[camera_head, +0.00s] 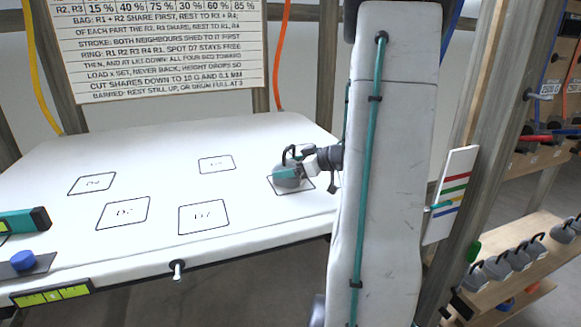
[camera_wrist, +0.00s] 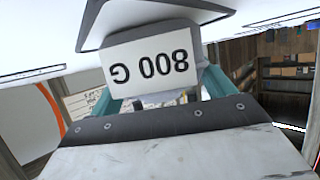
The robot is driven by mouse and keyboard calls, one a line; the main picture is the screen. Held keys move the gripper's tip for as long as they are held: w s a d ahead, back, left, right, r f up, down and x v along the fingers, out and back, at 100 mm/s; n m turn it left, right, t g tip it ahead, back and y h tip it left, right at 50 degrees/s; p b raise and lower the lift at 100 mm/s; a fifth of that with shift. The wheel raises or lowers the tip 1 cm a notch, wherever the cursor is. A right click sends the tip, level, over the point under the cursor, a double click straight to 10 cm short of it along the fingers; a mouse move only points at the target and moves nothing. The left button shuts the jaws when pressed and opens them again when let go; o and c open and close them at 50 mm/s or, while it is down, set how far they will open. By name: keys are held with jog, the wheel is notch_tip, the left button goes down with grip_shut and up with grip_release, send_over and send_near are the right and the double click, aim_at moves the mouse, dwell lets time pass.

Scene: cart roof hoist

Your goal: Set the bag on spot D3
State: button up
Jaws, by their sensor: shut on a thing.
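I cannot tell whether the bag touches the surface. My gripper (camera_head: 309,160) reaches in from the right and is shut on the bag. In the wrist view, a white label (camera_wrist: 152,66) reading "800 G" upside down sits between the teal fingers (camera_wrist: 160,95).
Other outlined spots lie on the white table (camera_head: 165,150): one reads D7 (camera_head: 203,217), and one looks like D2 (camera_head: 123,213). A teal box (camera_head: 25,221) and blue knob (camera_head: 22,260) are at left. Several grey bags (camera_head: 497,268) stand on a right shelf.

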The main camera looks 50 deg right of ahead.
jog(key=shift+f, duration=0.1)
jog(key=o, duration=1.5)
jog(key=shift+s+r, duration=0.2)
jog(key=v, duration=1.1)
jog(key=shift+s+d+r, duration=0.1)
jog(key=shift+s+d, duration=0.05)
jog(key=shift+s, duration=0.2)
